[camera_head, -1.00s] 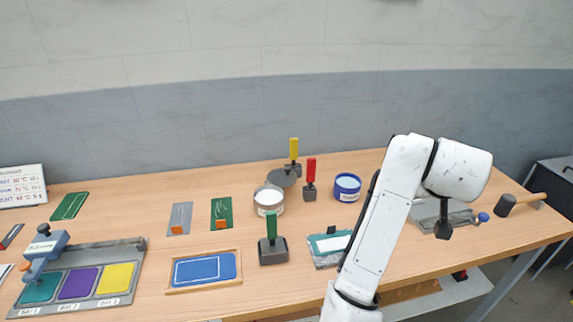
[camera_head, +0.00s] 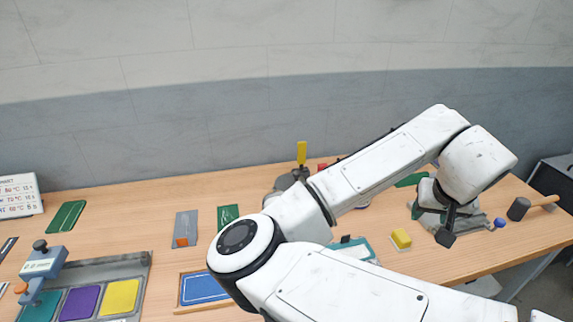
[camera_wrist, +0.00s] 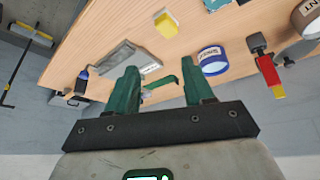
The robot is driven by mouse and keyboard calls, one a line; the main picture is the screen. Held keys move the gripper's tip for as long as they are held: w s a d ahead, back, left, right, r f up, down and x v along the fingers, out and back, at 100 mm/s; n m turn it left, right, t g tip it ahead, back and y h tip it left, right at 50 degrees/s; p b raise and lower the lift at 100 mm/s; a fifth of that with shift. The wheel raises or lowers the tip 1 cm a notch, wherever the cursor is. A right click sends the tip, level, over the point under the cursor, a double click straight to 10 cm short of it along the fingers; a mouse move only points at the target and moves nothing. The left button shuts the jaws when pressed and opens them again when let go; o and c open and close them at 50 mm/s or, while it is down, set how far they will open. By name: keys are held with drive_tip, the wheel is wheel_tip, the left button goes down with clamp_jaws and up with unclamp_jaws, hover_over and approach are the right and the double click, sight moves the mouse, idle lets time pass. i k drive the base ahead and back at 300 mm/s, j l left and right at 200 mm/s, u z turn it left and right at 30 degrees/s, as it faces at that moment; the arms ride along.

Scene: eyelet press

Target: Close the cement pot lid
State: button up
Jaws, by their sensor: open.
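In the wrist view a pale pot (camera_wrist: 308,20) with a partly cut-off label shows at the right edge; it appears to be the cement pot. In the head view my arm hides it. A dark grey disc (camera_head: 287,182), apparently its raised lid, shows just above my arm beside a yellow handle (camera_head: 301,153). My gripper (camera_wrist: 162,82) is open, with its green fingers wide apart and no object clearly held. It is well to the right of the pot in the head view, over the table's right part. A thin green piece (camera_wrist: 162,82) shows between the fingers.
A yellow block (camera_head: 401,238) lies on the table (camera_head: 140,210). A mallet (camera_head: 519,208) lies at the right. The coloured bays (camera_head: 83,302) are at the left.

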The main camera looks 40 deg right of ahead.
sight(284, 181)
drive_tip(key=i, duration=1.25)
